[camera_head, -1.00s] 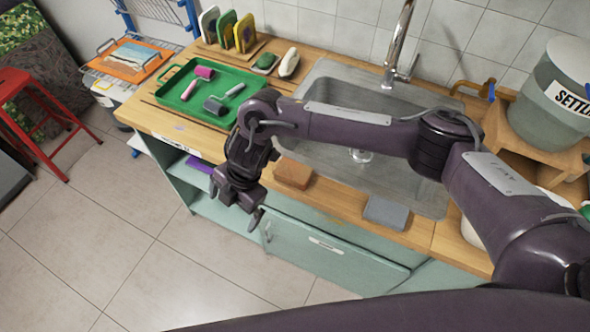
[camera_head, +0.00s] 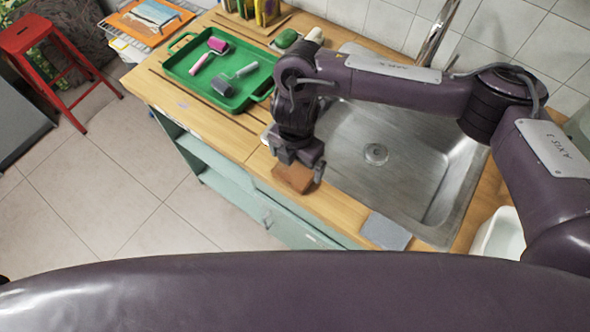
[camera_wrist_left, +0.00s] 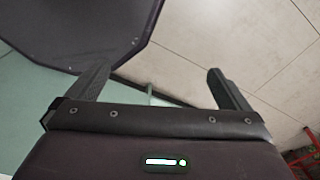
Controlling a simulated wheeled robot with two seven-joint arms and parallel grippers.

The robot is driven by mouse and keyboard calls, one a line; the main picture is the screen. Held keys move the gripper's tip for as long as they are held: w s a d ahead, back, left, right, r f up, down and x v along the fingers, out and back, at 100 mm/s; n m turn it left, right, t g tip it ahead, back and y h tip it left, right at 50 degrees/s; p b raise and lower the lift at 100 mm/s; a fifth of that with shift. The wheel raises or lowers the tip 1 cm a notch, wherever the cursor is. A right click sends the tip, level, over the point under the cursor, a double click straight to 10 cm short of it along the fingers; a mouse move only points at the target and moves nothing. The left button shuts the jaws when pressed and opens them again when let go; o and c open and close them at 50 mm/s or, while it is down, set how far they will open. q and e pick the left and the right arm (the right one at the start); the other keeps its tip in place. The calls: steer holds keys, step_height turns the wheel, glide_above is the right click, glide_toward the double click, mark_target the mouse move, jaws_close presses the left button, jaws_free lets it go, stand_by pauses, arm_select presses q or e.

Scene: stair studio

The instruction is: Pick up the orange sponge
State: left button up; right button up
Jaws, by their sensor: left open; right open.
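The orange sponge (camera_head: 292,180), a brownish-orange block, lies on the wooden counter at the front edge, left of the sink. My right gripper (camera_head: 297,166) points down at the sponge with its fingers apart. It hides the far part of the sponge, and I cannot tell if the fingers touch it. My left gripper (camera_wrist_left: 157,77) shows only in the left wrist view, open and empty, with floor and a pale green surface beyond it.
A steel sink (camera_head: 410,155) is right of the sponge. A grey sponge (camera_head: 385,232) lies at the front edge. A green tray (camera_head: 178,66) with paint rollers stands behind left. A red stool (camera_head: 27,38) is on the floor. Counter between tray and sponge is clear.

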mark_target(293, 171)
steer(key=f, duration=0.3)
steer(key=shift+s+a+f, duration=0.15)
steer(key=shift+s+a, duration=0.1)
steer(key=shift+a, duration=0.15)
steer(key=shift+w+f, duration=0.2)
steer(key=shift+f, duration=0.75)
steer(key=c, duration=0.9)
arm_select(q)
steer(key=shift+w+d, duration=0.2)
steer(key=shift+d, duration=0.05)
arm_select(e)
steer(key=shift+o, duration=0.2)
steer(key=shift+r, duration=0.1)
steer(key=shift+r, duration=0.1)
step_height(293, 171, up, 7)
steer(key=shift+w+r+p, duration=0.15)
steer(key=shift+r+p, duration=0.05)
steer(key=shift+p, duration=0.5)
arm_select(q)
steer(key=shift+w+a+r+b, duration=0.15)
steer(key=shift+r+b, duration=0.15)
steer(key=shift+b, duration=0.15)
arm_select(e)
step_height(293, 171, up, 12)
steer(key=shift+s+r, duration=0.15)
steer(key=shift+s, duration=0.05)
